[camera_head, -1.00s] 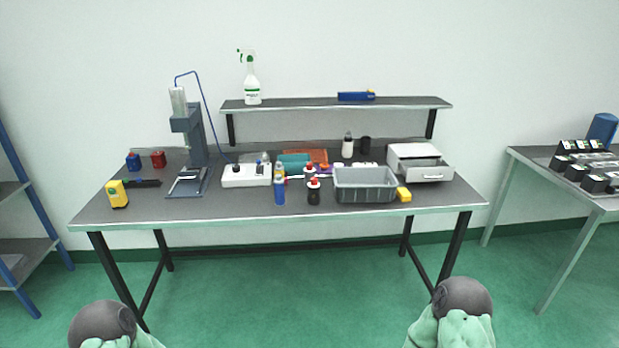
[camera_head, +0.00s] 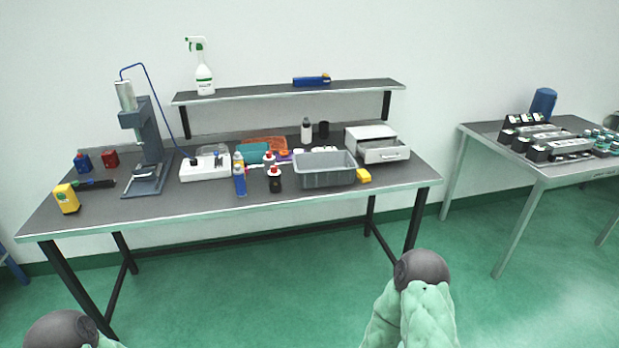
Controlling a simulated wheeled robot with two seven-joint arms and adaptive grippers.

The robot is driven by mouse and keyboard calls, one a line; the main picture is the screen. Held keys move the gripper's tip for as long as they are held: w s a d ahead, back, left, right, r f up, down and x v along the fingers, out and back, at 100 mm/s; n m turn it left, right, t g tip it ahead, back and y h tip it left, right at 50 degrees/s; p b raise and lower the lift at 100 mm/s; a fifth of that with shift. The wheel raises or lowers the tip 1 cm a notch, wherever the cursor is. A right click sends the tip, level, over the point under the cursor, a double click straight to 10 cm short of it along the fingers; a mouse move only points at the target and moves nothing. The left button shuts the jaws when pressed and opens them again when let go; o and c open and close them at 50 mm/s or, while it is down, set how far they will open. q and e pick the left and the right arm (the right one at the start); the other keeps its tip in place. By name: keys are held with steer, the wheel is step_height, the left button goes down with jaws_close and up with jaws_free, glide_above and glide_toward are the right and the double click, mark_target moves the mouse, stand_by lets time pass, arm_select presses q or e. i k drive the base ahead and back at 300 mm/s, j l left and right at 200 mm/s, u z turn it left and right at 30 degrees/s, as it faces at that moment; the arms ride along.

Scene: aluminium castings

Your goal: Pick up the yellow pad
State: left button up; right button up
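A small yellow pad (camera_head: 364,175) lies on the dark tabletop of the workbench (camera_head: 330,200), just right of the grey bin and near the front edge. At the bottom of the view my two arms show only as rounded grey and pale green parts, one at the lower left and one right of centre. Both are below and in front of the bench, well apart from the pad. Neither gripper's fingers show.
A grey bin (camera_head: 325,171) stands left of the pad, and a white drawer unit (camera_head: 377,146) with its drawer open stands behind it. Several bottles, a press (camera_head: 145,150) and a yellow container (camera_head: 66,199) stand further left. A second table (camera_head: 545,165) stands right. Green floor lies clear between.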

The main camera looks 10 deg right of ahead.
mark_target(362, 175)
steer(key=i+l, duration=0.9)
steer(key=k+l+z, duration=0.05)
steer(key=l, duration=0.1)
